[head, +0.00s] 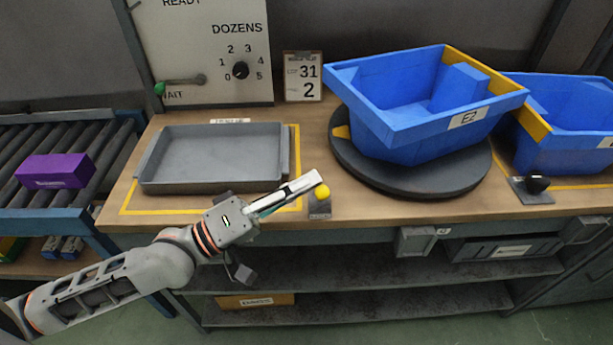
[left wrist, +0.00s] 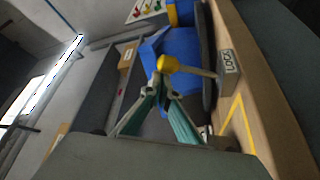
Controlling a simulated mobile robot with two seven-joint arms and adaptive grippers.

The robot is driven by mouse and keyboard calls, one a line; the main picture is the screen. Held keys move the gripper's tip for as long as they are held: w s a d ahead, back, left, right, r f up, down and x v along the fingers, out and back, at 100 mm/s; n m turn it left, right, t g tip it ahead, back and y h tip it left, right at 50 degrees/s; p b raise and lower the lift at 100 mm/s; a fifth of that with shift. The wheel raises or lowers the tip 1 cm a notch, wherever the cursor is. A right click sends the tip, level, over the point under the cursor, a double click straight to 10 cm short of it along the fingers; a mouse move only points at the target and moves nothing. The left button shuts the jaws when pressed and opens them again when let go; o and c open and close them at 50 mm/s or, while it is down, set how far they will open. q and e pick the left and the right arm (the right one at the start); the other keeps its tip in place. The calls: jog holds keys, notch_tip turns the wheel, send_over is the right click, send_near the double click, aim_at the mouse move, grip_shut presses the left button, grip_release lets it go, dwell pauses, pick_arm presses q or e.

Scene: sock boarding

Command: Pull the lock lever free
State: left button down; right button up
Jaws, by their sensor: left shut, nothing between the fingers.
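The lock lever shows as a yellow ball knob (head: 322,191) on a small grey block at the table's front edge, in front of the turntable. In the left wrist view the yellow knob (left wrist: 168,64) sits on a pale shaft reaching to a labelled block (left wrist: 229,62). My left gripper (head: 313,181) is shut and empty, its tips right by the knob in the head view. In the left wrist view the closed tips (left wrist: 167,93) point at the knob. Whether they touch it I cannot tell. My right gripper is not in view.
A grey tray (head: 147,178) lies inside a yellow outline on the table. A blue bin (head: 385,130) marked E2 stands on a dark turntable (head: 420,184). A purple box (head: 55,171) lies on rollers.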

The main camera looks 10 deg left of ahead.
pick_arm(q)
jog(key=shift+s, duration=0.2)
jog(key=shift+s+f, duration=0.1)
jog(key=shift+f, duration=0.1)
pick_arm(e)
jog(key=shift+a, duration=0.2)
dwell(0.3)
